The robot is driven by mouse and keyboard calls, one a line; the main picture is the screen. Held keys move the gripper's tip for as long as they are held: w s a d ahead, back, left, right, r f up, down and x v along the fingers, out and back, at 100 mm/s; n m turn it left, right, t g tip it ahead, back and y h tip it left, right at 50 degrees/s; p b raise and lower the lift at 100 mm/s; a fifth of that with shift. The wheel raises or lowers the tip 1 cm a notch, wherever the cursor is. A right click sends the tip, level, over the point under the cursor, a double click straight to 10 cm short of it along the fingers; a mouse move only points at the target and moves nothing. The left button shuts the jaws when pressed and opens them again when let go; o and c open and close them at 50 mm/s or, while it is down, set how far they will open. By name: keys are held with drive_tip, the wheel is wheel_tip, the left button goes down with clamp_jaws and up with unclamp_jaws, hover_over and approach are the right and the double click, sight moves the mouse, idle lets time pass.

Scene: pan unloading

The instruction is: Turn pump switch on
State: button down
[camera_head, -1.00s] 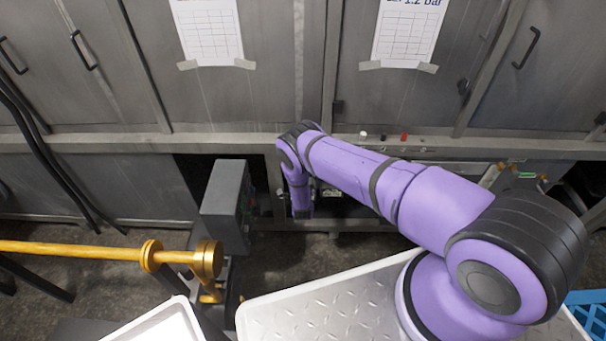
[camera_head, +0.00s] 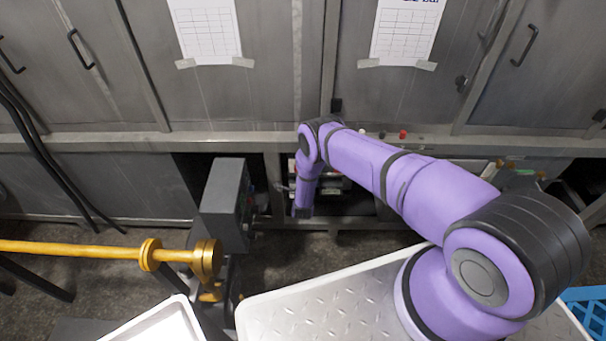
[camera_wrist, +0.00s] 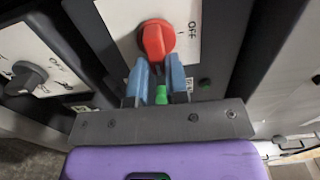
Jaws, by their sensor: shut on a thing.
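A red rotary switch (camera_wrist: 157,38) sits on a white plate (camera_wrist: 190,22) marked OFF in the wrist view, taken to be the pump switch. My gripper (camera_wrist: 159,70) has its two blue fingertips at the lower end of the red knob, one on each side, shut on it. The fingertips hide part of the knob's lower end. A small green part (camera_wrist: 161,95) shows between the fingers. In the head view my own arm hides the gripper and the red switch.
A black rotary switch (camera_wrist: 26,76) on another white plate is at the left in the wrist view. In the head view a grey box (camera_head: 225,205) stands left of my arm, with a yellow bar (camera_head: 90,249) and a metal tray (camera_head: 330,305) nearer.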

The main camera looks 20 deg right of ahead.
drive_tip(key=c, duration=1.1)
unclamp_jaws()
drive_tip(key=v, duration=1)
drive_tip(key=shift+s+a, duration=0.1)
drive_tip(key=shift+s, duration=0.3)
drive_tip(key=shift+s, duration=0.1)
